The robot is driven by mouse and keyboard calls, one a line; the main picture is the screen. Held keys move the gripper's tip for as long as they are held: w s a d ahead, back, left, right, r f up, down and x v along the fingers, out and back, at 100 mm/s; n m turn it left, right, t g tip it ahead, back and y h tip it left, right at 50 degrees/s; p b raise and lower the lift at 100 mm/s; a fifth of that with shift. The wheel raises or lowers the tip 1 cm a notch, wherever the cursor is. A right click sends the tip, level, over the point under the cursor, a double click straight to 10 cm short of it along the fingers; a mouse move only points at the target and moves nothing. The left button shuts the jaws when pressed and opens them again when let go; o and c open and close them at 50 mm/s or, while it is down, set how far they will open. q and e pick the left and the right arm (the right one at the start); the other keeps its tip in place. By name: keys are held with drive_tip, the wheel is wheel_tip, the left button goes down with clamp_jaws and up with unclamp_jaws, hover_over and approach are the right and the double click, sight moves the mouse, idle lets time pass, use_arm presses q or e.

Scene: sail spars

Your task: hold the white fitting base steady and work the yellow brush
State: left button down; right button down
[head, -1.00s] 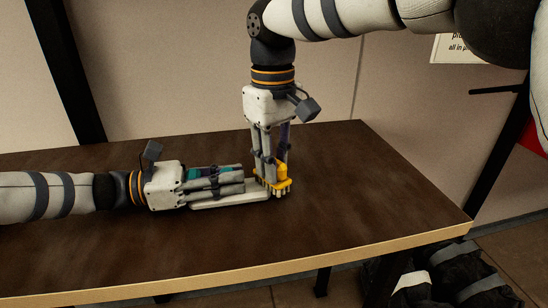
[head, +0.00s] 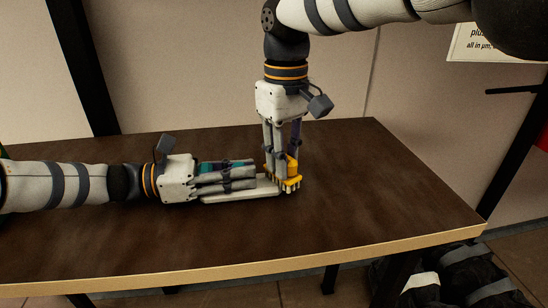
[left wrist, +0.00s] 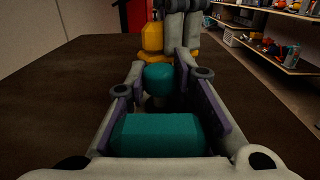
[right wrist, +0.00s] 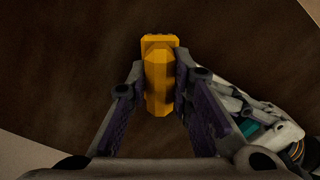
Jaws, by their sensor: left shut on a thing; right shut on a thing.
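The white fitting base (head: 240,195) is a flat pale bar lying on the table, partly hidden by my left gripper. My left gripper (head: 256,172) lies low over it from the left, its fingers shut around a teal part (left wrist: 158,80), seen in the left wrist view. The yellow brush (head: 292,170) stands upright, with pale bristles below, at the right end of the base. It also shows in the right wrist view (right wrist: 158,80). My right gripper (head: 280,160) points down from above and is shut on the brush. Whether the bristles touch the base is unclear.
The brown table (head: 360,205) is clear in front and to the right. Its pale front edge (head: 300,266) is near. A dark post stands behind it at the left, and dark bags (head: 450,275) lie beyond the right end. Shelves (left wrist: 265,35) with items show in the left wrist view.

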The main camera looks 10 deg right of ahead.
use_arm(q)
drive_tip(key=shift+s+f, duration=0.15)
drive_tip(key=shift+f, duration=0.3)
use_arm(e)
drive_tip(key=shift+d+f, duration=0.1)
drive_tip(key=shift+r, duration=1.5)
drive_tip(key=shift+f, duration=0.15)
drive_tip(key=shift+s+f, duration=0.1)
drive_tip(key=shift+f, duration=1.35)
